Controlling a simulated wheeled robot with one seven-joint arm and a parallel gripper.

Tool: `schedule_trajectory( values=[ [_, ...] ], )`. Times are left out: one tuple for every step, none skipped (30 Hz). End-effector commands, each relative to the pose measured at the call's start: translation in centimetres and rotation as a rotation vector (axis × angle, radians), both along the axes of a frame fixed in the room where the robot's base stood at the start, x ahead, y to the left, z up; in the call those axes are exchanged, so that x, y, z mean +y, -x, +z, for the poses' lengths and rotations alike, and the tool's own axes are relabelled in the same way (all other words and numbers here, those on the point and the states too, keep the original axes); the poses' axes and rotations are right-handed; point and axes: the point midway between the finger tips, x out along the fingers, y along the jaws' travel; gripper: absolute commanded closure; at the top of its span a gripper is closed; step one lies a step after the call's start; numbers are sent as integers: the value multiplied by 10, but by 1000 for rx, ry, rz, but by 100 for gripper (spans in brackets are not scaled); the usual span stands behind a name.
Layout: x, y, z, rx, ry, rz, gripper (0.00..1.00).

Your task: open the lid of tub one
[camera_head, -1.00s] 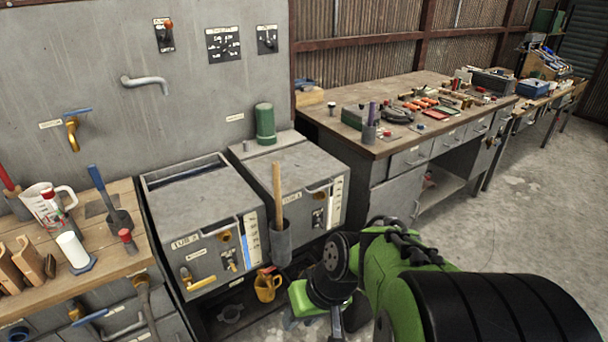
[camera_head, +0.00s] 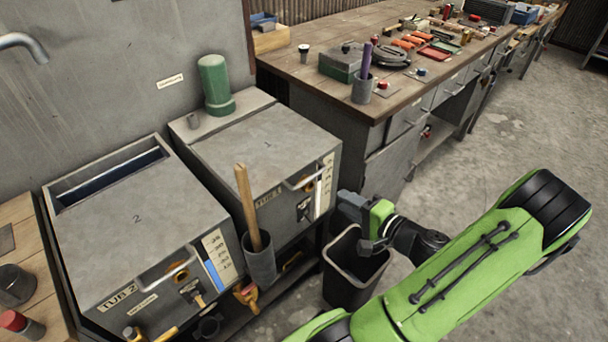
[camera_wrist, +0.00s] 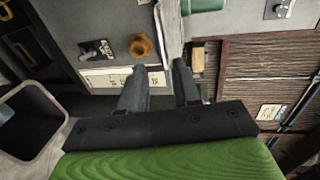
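Tub one (camera_head: 262,150) is a grey box with its lid shut. Its front carries a "TUB 1" label, a pale bar handle (camera_head: 302,180) near the top edge, a valve and a white level strip. My gripper (camera_head: 345,203) is just right of its front, below lid height, apparently not touching it. In the wrist view my gripper (camera_wrist: 160,82) has two dark fingers spread with nothing between them. Tub one's front (camera_wrist: 115,20) appears sideways beyond them, with an orange-brown knob (camera_wrist: 140,47) and the strip.
A grey holder (camera_head: 259,262) with a wooden stick sits before the tubs. A black bin (camera_head: 345,288) stands below my gripper. A green canister (camera_head: 214,85) is behind tub one; a workbench (camera_head: 420,80) is right.

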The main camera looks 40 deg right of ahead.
Motion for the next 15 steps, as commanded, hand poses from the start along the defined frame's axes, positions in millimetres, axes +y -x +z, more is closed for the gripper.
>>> schedule_trajectory(
  values=[
    [2, -11, -4, -1, 0, 8, 68],
    [3, -18, -5, -1, 1, 9, 68],
    [3, -28, -8, -1, 0, 10, 68],
    [4, -36, -9, -1, 0, 11, 68],
    [4, -44, -11, -1, 0, 11, 68],
    [4, -54, -13, 0, 1, 10, 68],
    [4, -61, -14, -1, 2, 11, 68],
    [5, -69, -16, -1, 2, 11, 68],
    [5, -79, -18, 0, 3, 12, 68],
    [5, -86, -20, 1, 2, 12, 68],
    [5, -93, -21, 0, 2, 11, 68],
    [6, -103, -23, 0, 2, 12, 68],
    [5, -109, -24, 0, 3, 10, 68],
    [6, -115, -25, 0, 2, 10, 68],
    [6, -122, -26, 1, 3, 9, 68]
  ],
)
